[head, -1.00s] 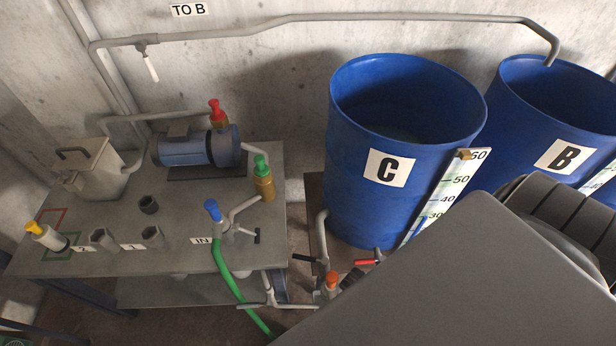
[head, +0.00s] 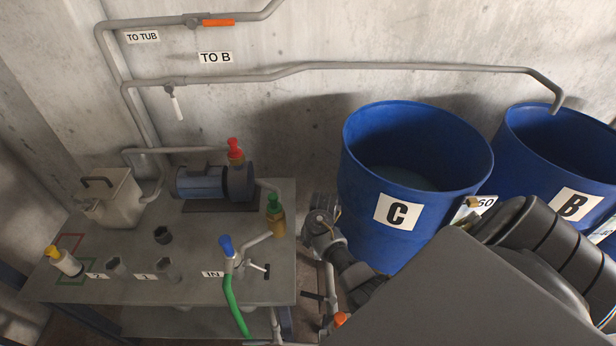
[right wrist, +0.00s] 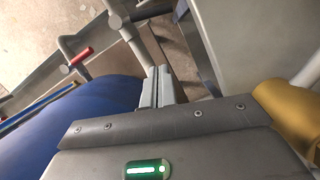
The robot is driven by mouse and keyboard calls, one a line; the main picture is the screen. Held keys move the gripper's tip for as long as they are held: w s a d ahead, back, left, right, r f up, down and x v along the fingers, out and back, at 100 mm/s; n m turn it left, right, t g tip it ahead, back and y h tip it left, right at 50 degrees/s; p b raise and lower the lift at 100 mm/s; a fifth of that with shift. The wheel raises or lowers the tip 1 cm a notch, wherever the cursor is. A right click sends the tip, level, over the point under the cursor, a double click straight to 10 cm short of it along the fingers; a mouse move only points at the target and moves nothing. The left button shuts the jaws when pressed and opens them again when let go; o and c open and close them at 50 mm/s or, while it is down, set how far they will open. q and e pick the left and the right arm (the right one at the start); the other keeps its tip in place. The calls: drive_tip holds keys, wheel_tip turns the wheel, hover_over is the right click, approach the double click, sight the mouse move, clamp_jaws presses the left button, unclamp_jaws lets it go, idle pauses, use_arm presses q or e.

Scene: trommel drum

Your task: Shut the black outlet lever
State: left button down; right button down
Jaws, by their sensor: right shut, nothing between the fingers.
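A small black lever (head: 312,296) shows low in the gap between the bench and drum C (head: 372,228), on grey pipework. My right arm crosses just right of it and hides part of the pipework. My right gripper (head: 322,228) is over that gap, left of drum C. In the right wrist view its fingers (right wrist: 159,80) are shut and empty, with a grey pipe (right wrist: 132,42) beyond the tips. I cannot make out the black lever for certain there. A red lever (right wrist: 82,54) shows to the left. My left gripper is not in view.
The bench (head: 215,290) on the left carries a pump (head: 202,183), several valves and a green hose (head: 235,308). An orange-topped valve (head: 341,319) sits low near my arm. Drum B (head: 560,150) stands at the right.

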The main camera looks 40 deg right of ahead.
sight(312, 296)
drive_tip(key=s+a+f, duration=0.2)
drive_tip(key=f, duration=0.3)
drive_tip(key=s+a+f, duration=0.1)
drive_tip(key=a+f, duration=0.2)
drive_tip(key=f, duration=0.2)
drive_tip(key=shift+s+f, duration=0.35)
drive_tip(key=shift+s+a+p, duration=0.2)
drive_tip(key=shift+a+p, duration=0.1)
drive_tip(key=shift+p, duration=0.1)
